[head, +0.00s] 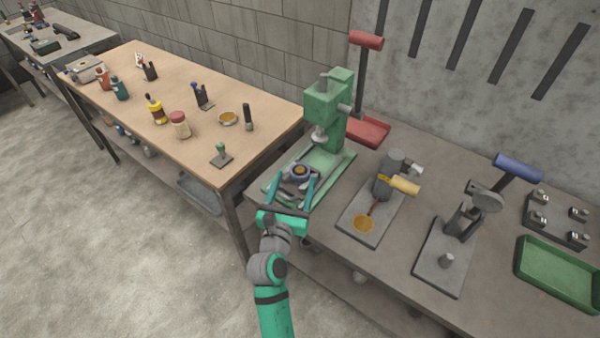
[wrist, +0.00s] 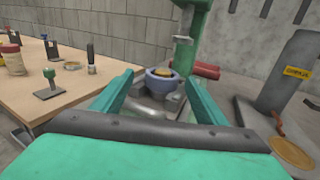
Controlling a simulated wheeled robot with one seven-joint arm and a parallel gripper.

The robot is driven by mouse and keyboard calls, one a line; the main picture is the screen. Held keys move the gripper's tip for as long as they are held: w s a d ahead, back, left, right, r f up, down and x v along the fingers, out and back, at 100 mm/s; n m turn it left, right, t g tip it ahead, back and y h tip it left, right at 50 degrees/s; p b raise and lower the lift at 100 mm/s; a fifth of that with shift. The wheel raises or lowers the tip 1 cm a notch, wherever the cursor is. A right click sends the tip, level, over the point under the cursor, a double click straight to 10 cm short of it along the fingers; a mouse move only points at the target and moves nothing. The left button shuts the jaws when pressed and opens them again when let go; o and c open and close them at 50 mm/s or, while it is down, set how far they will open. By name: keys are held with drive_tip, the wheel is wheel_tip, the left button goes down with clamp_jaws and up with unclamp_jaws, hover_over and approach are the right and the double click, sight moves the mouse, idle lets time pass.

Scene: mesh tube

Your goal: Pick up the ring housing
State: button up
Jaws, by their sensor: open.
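The ring housing (head: 300,171) is a small round blue-grey ring with a yellowish inside. It sits on the base of the green press (head: 341,110). In the wrist view the ring housing (wrist: 164,80) shows upright just beyond and between my fingertips. My gripper (head: 293,188) is open and empty, with one teal finger on each side. In the wrist view my gripper (wrist: 155,88) spreads its fingers left and right of the housing's line. I cannot tell whether either finger touches it.
The press's column and red-handled lever (head: 366,41) rise behind the housing. A wooden table (head: 180,90) with bottles is at left. A green tray (head: 560,273) lies far right.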

sight(297, 177)
drive_tip(key=shift+d+x, duration=0.15)
drive_tip(key=shift+x, duration=1)
drive_tip(key=shift+d+x, duration=0.15)
drive_tip(key=shift+x, duration=1)
drive_tip(key=c, duration=1.4)
drive_tip(key=shift+r, duration=0.1)
drive_tip(key=shift+a+r, duration=0.1)
